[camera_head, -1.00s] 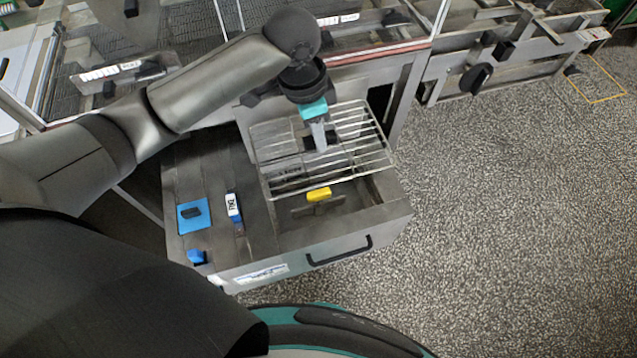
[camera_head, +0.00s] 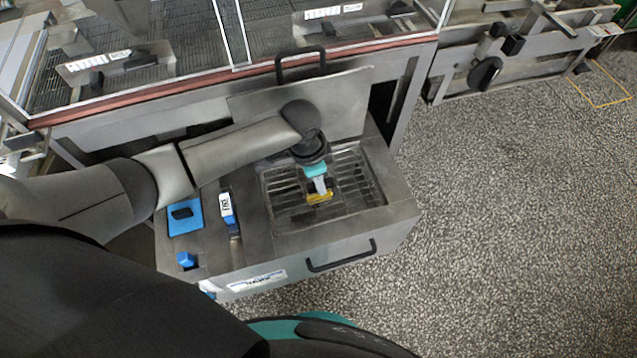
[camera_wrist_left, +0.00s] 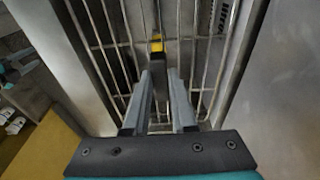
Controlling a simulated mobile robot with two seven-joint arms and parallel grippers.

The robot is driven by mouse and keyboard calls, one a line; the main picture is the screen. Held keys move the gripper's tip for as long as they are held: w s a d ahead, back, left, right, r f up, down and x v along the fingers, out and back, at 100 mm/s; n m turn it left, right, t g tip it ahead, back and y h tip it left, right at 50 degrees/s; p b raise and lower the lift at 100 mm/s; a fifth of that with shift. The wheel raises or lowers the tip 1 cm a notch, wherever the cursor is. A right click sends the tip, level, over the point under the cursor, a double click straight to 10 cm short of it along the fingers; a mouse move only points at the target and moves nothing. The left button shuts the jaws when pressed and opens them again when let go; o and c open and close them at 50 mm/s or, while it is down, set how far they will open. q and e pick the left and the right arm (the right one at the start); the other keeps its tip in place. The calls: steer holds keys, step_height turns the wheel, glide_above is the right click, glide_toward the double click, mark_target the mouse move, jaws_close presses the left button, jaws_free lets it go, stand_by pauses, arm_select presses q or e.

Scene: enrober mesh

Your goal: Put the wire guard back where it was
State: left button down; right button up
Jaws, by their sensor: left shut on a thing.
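The wire guard (camera_head: 284,188), a rack of parallel metal bars, lies low in the rectangular opening of the steel tank (camera_head: 290,243). My left gripper (camera_head: 318,188) reaches down over the middle of it, shut on it. In the left wrist view the two fingers (camera_wrist_left: 166,78) come together at the middle of the guard (camera_wrist_left: 206,62), whose bars run away from me. A yellow piece (camera_head: 319,197) shows right by the fingertips. I cannot tell whether every edge of the guard rests on its support. My right gripper is not in view.
A steel lid (camera_head: 345,100) with a black handle (camera_head: 300,62) stands upright behind the opening. A blue pad (camera_head: 185,216), a white-labelled part (camera_head: 228,208) and a blue block (camera_head: 187,260) sit left of the opening.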

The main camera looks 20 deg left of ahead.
mark_target(311, 186)
arm_select(q)
steer(key=shift+f, duration=0.4)
steer(key=shift+f, duration=0.2)
steer(key=c, duration=0.7)
jaws_free()
steer(key=shift+c, duration=0.2)
step_height(311, 186, up, 12)
steer(key=s+a+p, duration=0.1)
steer(key=p, duration=0.2)
steer(key=shift+a+r+p, duration=0.15)
steer(key=shift+a+p, duration=0.05)
steer(key=shift+p, duration=0.2)
